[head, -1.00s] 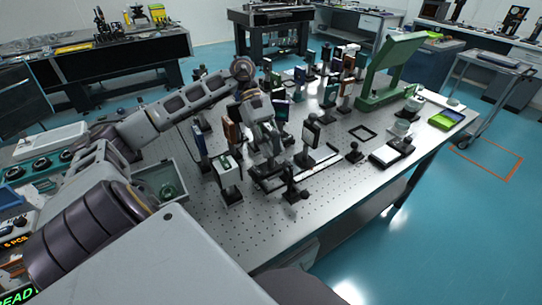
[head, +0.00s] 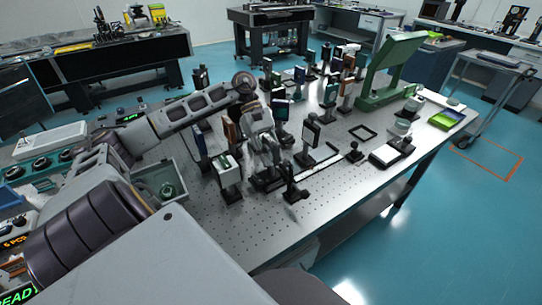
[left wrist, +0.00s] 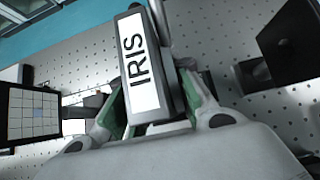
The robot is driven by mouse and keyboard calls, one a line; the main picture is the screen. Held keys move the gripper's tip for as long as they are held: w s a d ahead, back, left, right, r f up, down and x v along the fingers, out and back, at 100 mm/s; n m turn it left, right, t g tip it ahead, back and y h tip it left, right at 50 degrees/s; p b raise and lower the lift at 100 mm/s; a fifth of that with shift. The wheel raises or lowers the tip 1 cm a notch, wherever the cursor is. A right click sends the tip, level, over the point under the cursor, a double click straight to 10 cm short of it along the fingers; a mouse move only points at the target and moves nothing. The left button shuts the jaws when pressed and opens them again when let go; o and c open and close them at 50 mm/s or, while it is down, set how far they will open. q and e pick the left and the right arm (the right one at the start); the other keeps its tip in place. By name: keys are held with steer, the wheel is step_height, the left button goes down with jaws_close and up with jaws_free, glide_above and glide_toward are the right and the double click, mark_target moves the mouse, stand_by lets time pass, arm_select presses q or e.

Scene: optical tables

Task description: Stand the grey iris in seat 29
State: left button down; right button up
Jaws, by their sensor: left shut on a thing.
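My left gripper (head: 274,158) reaches in over the perforated optical table (head: 340,205). In the left wrist view its green-padded fingers (left wrist: 152,100) are shut on the iris (left wrist: 142,62), a narrow dark-grey block with a white label reading IRIS. The label side faces the wrist camera, and the lower part of the iris is hidden. In the head view the arm and nearby parts make the held iris hard to pick out. No seat number can be read, so I cannot tell which place is seat 29. My right gripper is not in view.
A white-fronted mount (head: 228,172) stands left of the gripper, and a dark framed mount (head: 311,133) stands to its right. Several optics crowd the table behind. A green stand (head: 385,75) rises at the far right. The table's front part is bare.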

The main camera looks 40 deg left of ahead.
arm_select(q)
steer(key=c, duration=1.3)
jaws_free()
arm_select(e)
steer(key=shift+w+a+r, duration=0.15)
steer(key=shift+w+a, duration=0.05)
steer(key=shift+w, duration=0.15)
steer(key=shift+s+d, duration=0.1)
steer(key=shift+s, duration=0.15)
arm_select(q)
steer(key=shift+r, duration=0.15)
steer(key=shift+w+a+r, duration=0.1)
steer(key=shift+a+r, duration=0.1)
steer(key=shift+a, duration=0.05)
steer(key=shift+v, duration=5.6)
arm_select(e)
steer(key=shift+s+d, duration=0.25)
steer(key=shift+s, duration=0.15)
